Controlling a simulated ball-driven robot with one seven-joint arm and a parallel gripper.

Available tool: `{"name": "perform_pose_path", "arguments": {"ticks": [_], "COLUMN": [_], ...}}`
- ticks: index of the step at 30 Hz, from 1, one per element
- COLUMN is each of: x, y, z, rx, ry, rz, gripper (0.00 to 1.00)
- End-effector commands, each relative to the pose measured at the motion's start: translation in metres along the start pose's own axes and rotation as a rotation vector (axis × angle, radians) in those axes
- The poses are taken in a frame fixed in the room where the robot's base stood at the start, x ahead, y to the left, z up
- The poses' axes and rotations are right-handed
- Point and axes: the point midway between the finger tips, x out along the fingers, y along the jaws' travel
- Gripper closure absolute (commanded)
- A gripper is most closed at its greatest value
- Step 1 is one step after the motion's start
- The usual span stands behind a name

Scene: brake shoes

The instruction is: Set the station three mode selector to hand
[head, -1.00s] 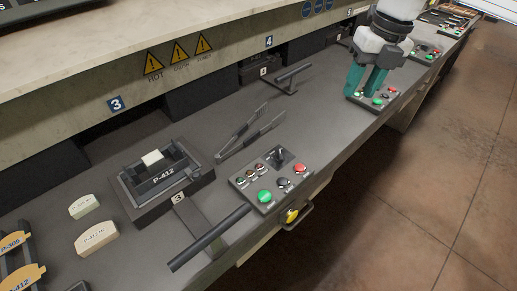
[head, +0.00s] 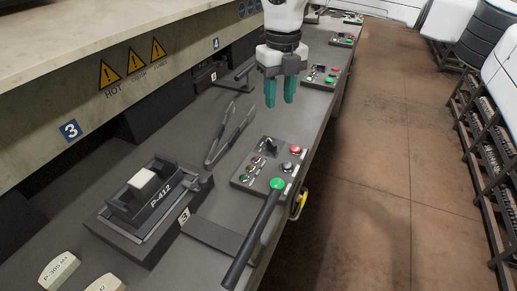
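The station three control panel (head: 252,178) is a dark box on the bench, right of the blue "3" sign. It carries a black lever-like switch (head: 268,146), a red button (head: 295,150), a dark round knob (head: 287,167), a green button (head: 277,184) and several small indicators. The selector's labels are too small to read, so I cannot tell its setting. My gripper (head: 280,98) hangs above the bench, beyond the panel in the picture and apart from it. Its two teal fingers point down with a gap between them, empty.
A long black handle (head: 250,240) rises in front of the panel, its upper end close to the green button. Tongs (head: 232,135) lie behind the panel. The P-412 fixture (head: 150,215) holds a pale block. Another panel (head: 322,77) stands farther along. The floor at right is open.

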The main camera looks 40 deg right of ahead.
Motion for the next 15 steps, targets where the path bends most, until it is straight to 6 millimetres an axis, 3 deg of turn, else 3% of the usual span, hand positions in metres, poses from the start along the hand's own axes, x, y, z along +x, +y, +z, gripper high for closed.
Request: {"name": "perform_pose_path", "arguments": {"ticks": [1, 10, 15], "x": [0.01, 0.027, 0.055], "y": [0.0, 0.0, 0.001], "z": [0.0, 0.0, -0.001], "rx": [0.0, 0.0, -0.001], "ry": [0.0, 0.002, 0.004], "rz": [0.0, 0.001, 0.003], "gripper": [0.62, 0.62, 0.62]}}
